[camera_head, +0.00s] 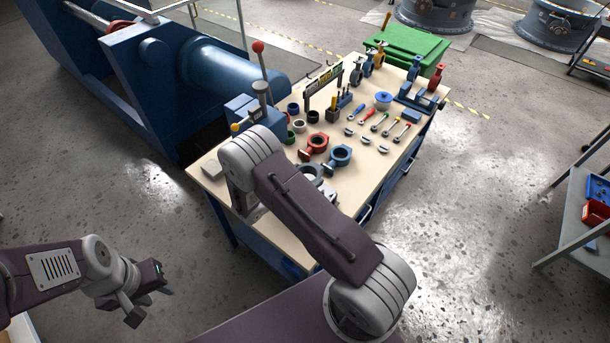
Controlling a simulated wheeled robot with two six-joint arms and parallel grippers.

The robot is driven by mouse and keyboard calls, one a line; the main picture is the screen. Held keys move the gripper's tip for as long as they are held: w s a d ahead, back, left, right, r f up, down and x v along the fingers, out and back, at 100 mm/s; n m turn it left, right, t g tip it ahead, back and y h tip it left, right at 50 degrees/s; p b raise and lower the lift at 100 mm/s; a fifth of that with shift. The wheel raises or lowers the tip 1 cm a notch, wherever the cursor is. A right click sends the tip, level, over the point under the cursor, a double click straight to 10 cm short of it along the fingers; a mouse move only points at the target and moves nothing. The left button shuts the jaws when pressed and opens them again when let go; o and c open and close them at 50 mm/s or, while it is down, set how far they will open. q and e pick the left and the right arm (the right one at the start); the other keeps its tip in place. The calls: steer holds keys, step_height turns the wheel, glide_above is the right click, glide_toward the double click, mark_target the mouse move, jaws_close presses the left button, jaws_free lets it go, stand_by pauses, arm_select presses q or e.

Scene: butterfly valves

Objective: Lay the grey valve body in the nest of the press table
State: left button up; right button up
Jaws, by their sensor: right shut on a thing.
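A grey ring-shaped part (312,171), which looks like the grey valve body, shows on the wooden table top beside my right forearm. The forearm covers its lower side. My right arm reaches over the table's near left part. A blue press (256,118) with a red-knobbed lever stands at the table's left edge. I cannot make out the nest. My left gripper (150,302) is open and empty above the floor, well left of the table.
A red valve body (314,146) and a blue valve body (339,156) lie near the grey part. Several hand tools (381,122) lie farther right. A green crate (405,46) stands behind the table. A large blue machine (165,75) stands at the left.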

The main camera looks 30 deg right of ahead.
step_height(320, 180, down, 7)
steer(key=b, duration=0.5)
steer(key=shift+d+r, duration=0.15)
steer(key=shift+r, duration=0.05)
stand_by(0.5)
steer(key=o, duration=2)
steer(key=shift+o, duration=0.2)
